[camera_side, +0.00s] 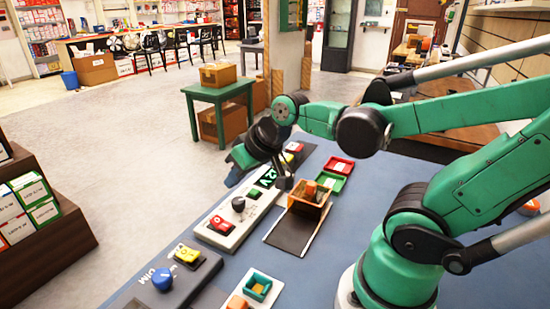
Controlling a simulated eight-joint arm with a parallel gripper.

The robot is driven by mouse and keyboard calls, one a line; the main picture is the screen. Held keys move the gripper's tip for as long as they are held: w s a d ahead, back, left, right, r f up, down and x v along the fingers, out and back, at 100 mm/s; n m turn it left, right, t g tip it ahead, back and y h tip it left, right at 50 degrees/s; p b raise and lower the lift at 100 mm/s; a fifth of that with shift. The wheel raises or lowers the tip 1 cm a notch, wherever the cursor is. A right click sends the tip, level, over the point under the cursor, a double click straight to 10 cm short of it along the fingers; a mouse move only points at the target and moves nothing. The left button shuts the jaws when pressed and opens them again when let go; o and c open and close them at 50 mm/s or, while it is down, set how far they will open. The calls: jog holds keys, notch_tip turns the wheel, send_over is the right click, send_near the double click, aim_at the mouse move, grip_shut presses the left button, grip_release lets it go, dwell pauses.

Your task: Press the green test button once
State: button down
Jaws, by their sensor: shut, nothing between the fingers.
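The green button (254,193) sits on a white panel (208,236) on the blue table. It lies between a dark knob and a lit green 12V display (267,177). My gripper (284,183) points down, to the right of the button and apart from it in the picture. It is shut and empty. The gripper's height above the table is hard to tell. My wrist covers part of the panel's far end.
An orange bin (309,198) stands close to my gripper's right. Red (338,165) and green (330,182) trays lie behind it. The panel also has a red rocker switch (221,224). A yellow switch (187,255) and blue knob (162,279) are nearer the camera.

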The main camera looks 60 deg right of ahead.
jog(key=shift+s+a+r+n, duration=0.2)
jog(key=shift+s+a+n, duration=0.3)
jog(key=shift+a, duration=0.1)
jog(key=shift+s+a+r+n, duration=0.15)
jog(key=shift+s+a+n, duration=0.35)
jog(key=shift+a, duration=0.1)
notch_tip(320, 180, up, 4)
jog(key=g, duration=0.7)
send_over(254, 192)
jog(key=shift+w+f, duration=0.1)
jog(key=shift+f, duration=0.1)
notch_tip(254, 192, down, 14)
jog(key=shift+f, duration=0.1)
